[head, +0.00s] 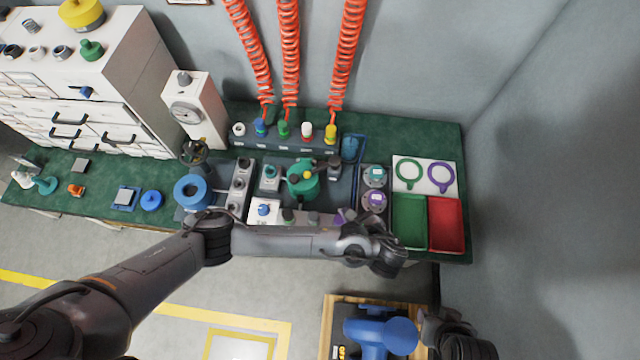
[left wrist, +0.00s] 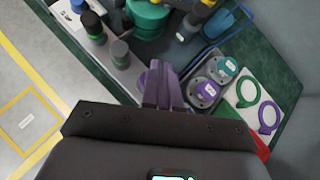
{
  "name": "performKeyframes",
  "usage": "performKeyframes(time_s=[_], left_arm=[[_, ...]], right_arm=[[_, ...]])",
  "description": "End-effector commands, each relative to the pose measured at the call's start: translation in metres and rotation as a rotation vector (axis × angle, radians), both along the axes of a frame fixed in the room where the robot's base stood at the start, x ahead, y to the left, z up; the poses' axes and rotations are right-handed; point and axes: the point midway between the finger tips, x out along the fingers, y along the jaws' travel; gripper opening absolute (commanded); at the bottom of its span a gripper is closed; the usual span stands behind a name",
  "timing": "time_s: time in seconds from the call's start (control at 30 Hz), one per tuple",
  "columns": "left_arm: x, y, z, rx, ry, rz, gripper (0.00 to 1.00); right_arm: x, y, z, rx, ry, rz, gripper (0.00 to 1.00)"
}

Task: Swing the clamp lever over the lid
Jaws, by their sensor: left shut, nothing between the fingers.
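A green round vessel with its lid (head: 302,178) stands in the dark bench fixture; its side also shows at the top of the left wrist view (left wrist: 148,14). A dark lever with a yellow part (head: 312,169) appears to reach from a post on the right onto the lid; its exact seating is unclear. In the left wrist view a black and yellow piece (left wrist: 196,18) is cut off at the top edge. My left gripper (head: 342,215) has purple fingers, shut and empty, in front of the vessel and apart from it. The fingers show in the left wrist view (left wrist: 160,82).
Two grey discs with teal and purple tops (head: 374,190) stand right of the fixture. Beyond are a green tray (head: 409,222), a red tray (head: 446,224) and a white board with two rings (head: 425,162). Red coiled hoses (head: 289,55) hang behind. A blue device (head: 385,335) stands in front.

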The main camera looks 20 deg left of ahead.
Motion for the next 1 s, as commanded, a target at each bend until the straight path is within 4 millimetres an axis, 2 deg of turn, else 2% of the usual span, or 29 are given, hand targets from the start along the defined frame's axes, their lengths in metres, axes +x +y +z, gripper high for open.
performKeyframes(time_s=[0.03,0.2,0.47,1.0], left_arm=[[0.013,0.007,-0.012,0.058,-0.022,-0.02,0.0],[0.035,0.021,-0.015,0.178,-0.056,-0.059,0.0],[0.047,0.032,-0.022,0.211,-0.061,-0.067,0.0],[0.082,0.073,-0.056,0.205,-0.062,-0.065,0.0]], right_arm=[[0.0,-0.001,-0.018,-0.002,0.0,0.001,0.43],[0.0,-0.001,-0.031,-0.003,-0.003,0.002,0.43],[0.001,0.0,-0.046,-0.001,-0.007,0.002,0.43],[0.001,0.002,-0.125,0.008,-0.006,-0.004,0.43]])
